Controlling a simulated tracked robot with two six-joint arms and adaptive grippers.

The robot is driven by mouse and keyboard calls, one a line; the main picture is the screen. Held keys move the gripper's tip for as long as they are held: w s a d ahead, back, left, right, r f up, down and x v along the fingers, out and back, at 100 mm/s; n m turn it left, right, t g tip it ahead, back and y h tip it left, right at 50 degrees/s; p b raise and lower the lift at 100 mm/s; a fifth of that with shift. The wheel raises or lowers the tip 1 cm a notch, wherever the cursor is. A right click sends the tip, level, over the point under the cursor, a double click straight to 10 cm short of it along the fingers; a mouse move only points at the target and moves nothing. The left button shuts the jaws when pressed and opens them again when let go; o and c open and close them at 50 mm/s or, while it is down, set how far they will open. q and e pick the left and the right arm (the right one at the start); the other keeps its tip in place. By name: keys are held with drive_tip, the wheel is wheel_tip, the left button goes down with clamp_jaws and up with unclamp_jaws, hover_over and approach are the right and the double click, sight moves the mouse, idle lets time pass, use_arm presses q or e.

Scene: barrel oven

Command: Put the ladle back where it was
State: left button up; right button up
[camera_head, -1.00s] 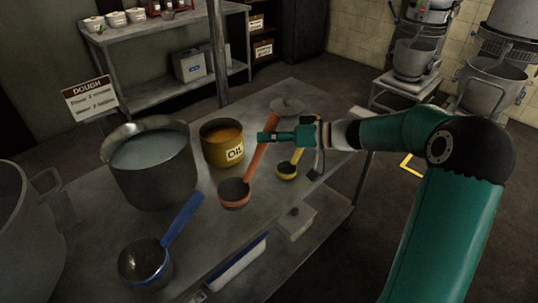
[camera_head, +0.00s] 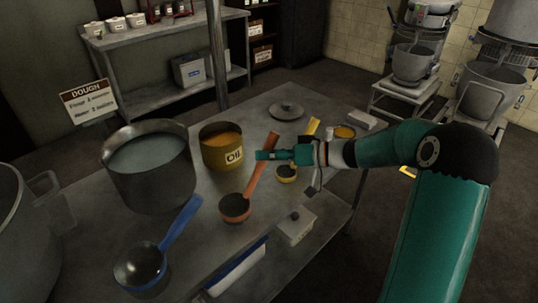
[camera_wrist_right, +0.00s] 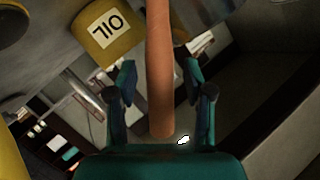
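The orange ladle (camera_head: 235,207) is on the steel table, its bowl to the front and its handle slanting up to the back right. My right gripper (camera_head: 264,155) is across the upper handle. In the right wrist view, the orange handle (camera_wrist_right: 160,65) runs between the two fingers (camera_wrist_right: 165,98) with a gap on each side, so the gripper is open around it. A blue ladle (camera_head: 142,265) lies at the front left. A yellow ladle (camera_head: 287,173) is just right of the orange one, partly behind my gripper. My left gripper is out of view.
The yellow oil pot (camera_head: 220,155) stands behind the orange ladle and a large water pot (camera_head: 150,180) stands to its left. A lid (camera_head: 287,110) lies at the back. A small box (camera_head: 296,226) is at the front right edge. Table between the blue and orange ladles is clear.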

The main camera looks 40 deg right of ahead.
drive_tip(key=shift+r, duration=0.1)
drive_tip(key=v, duration=1.2)
drive_tip(key=shift+p, duration=0.3)
drive_tip(key=shift+a, duration=0.1)
